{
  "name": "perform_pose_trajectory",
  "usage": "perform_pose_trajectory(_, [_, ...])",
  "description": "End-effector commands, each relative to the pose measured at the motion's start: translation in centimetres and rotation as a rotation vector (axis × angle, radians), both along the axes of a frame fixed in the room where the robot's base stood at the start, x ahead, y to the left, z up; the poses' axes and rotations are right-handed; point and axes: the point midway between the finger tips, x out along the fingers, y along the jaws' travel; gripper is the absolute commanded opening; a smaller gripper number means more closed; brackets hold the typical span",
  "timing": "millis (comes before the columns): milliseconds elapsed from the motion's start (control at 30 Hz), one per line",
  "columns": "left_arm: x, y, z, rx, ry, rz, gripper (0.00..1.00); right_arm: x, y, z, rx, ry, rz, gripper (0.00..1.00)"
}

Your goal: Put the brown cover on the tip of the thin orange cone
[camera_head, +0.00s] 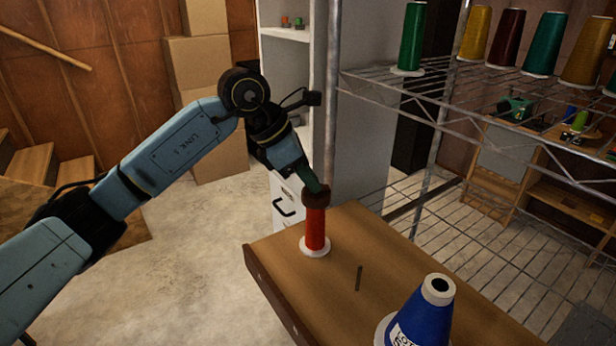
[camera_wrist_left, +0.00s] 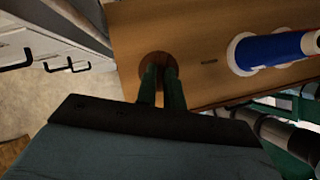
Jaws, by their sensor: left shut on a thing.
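The thin orange cone (camera_head: 315,232) stands upright on a white base at the far left of the wooden table. The brown cover (camera_head: 316,199) is at the cone's top, its lower edge meeting or just over the orange. I cannot tell how far it is seated. My left gripper (camera_head: 318,187) comes down from above, its green fingers shut on the cover. In the left wrist view the cover (camera_wrist_left: 156,62) shows as a round brown disc at the fingertips (camera_wrist_left: 163,74) and hides the orange cone. My right gripper is not in view.
A blue cone (camera_head: 424,312) stands at the table's front right. A thin peg (camera_head: 359,278) rises from the wooden table (camera_head: 385,255) between the cones. A wire rack (camera_head: 445,85) with several thread cones stands behind to the right; a metal post is close by.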

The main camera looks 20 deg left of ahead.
Motion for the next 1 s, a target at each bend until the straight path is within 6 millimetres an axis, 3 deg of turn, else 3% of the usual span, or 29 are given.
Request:
perform_pose_trajectory(667, [0.00, 0.01, -0.65, 0.001, 0.001, 0.001, 0.00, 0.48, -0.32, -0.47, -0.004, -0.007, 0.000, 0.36])
perform_pose_trajectory(700, [-0.01, 0.01, -0.64, 0.001, 0.001, 0.001, 0.15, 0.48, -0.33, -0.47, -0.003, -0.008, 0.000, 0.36])
perform_pose_trajectory(833, [0.00, 0.01, -0.64, 0.000, 0.000, 0.001, 0.32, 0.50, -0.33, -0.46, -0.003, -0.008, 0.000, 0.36])
perform_pose_trajectory(1000, [-0.01, 0.01, -0.63, 0.000, 0.000, 0.001, 0.35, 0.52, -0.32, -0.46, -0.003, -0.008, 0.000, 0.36])
